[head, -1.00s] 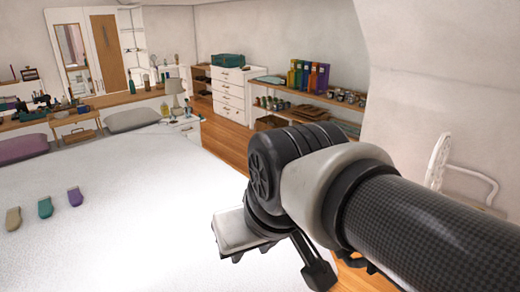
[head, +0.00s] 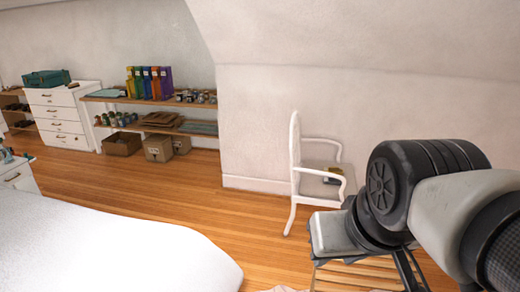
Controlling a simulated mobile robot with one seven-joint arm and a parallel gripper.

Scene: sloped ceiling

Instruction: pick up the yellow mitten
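I cannot make out a yellow mitten for certain in the head view. A small dark and yellowish object (head: 333,175) lies on the seat of the white chair (head: 295,170); it is too small to identify. My gripper (head: 408,272) is at the lower right, pointing down over a slatted wooden surface. Only a dark part of it shows below my wrist, so its opening is hidden. I see nothing held in it.
The white bed (head: 110,245) fills the lower left. Wooden floor (head: 200,195) lies clear between the bed and the wall shelves (head: 150,102). Cardboard boxes (head: 158,149) sit under the shelves. A white drawer unit (head: 62,115) carries a teal case (head: 46,77). The slatted wooden piece (head: 355,272) is close below my arm.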

